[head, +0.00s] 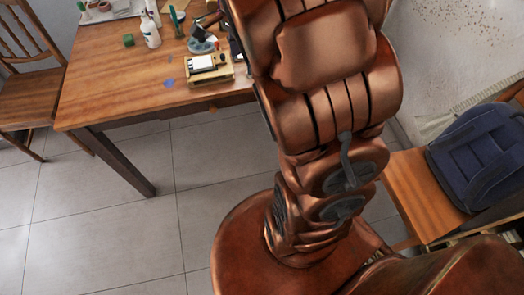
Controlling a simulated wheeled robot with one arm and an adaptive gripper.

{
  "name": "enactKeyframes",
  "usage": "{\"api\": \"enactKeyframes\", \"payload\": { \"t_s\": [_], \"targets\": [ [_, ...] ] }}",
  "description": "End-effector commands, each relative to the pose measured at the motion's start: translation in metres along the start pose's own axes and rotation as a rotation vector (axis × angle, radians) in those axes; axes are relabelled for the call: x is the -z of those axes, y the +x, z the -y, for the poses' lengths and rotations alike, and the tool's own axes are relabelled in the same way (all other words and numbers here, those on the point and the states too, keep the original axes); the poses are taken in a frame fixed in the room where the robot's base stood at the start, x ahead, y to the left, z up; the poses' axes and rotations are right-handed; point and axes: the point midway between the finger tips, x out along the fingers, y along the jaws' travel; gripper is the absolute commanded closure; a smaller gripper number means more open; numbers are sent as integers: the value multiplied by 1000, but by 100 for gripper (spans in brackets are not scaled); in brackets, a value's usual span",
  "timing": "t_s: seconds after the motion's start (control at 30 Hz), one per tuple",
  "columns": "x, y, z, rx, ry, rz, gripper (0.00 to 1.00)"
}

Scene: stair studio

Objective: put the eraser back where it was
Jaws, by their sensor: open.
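No object in the head view is clearly recognizable as the eraser. A small flat blue piece (169,83) lies near the table's front edge. My gripper (206,38) shows only in part, as dark pieces above the table beside my copper arm. It is open, low over a round blue-grey dish (202,46). My arm hides much of it, and I see nothing held in it.
A wooden box with a white roll or pad (203,62) stands just in front of the dish. The white bottle (150,31) and a green-handled tool (177,20) stand behind. A chair (30,90) is at left, a blue backpack (480,150) at right. The table's front left is clear.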

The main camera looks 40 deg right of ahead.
Motion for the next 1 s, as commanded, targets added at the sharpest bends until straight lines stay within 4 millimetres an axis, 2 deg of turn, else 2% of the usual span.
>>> {"api": "enactKeyframes", "payload": {
  "t_s": [0.1, 0.33, 0.63, 0.8, 1.0],
  "targets": [
    [-22, -6, -36, -7, -225, 8, 24],
    [-58, -4, -108, -24, -693, 33, 24],
    [-92, 14, -200, -47, -1323, 73, 24],
    [-99, 24, -232, -54, -1567, 89, 24],
    [-100, 28, -244, -57, -1664, 92, 24]
  ]
}}
